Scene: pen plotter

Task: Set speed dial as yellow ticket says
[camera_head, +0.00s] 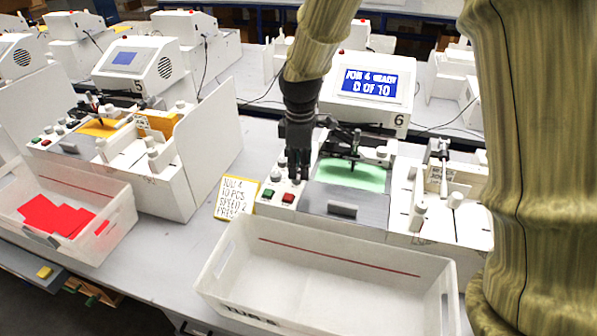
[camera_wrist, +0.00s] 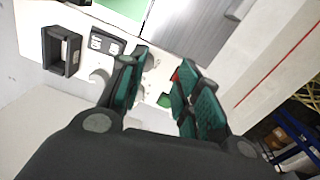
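The yellow-edged ticket (camera_head: 237,197) lies left of station 6's control panel; it reads JOB 4, 10 PCS, SPEED 2, and a last line starting with PRESS. White knobs (camera_head: 276,174) stand on the panel; which one is the speed dial, and its setting, cannot be read. My gripper (camera_head: 298,176) points down over the panel, close to the knobs. In the wrist view my gripper (camera_wrist: 158,68) has its two fingers apart, with small dark panel marks visible between the tips. A pale round knob (camera_wrist: 99,76) shows beside the left finger, partly hidden. No grasp shows.
A green button (camera_head: 267,194) and red button (camera_head: 288,198) sit at the panel's front. The screen (camera_head: 369,83) reads JOB 4 READY, 0 OF 10. A white tub (camera_head: 330,258) stands in front. A black switch (camera_wrist: 62,50) is near the knob.

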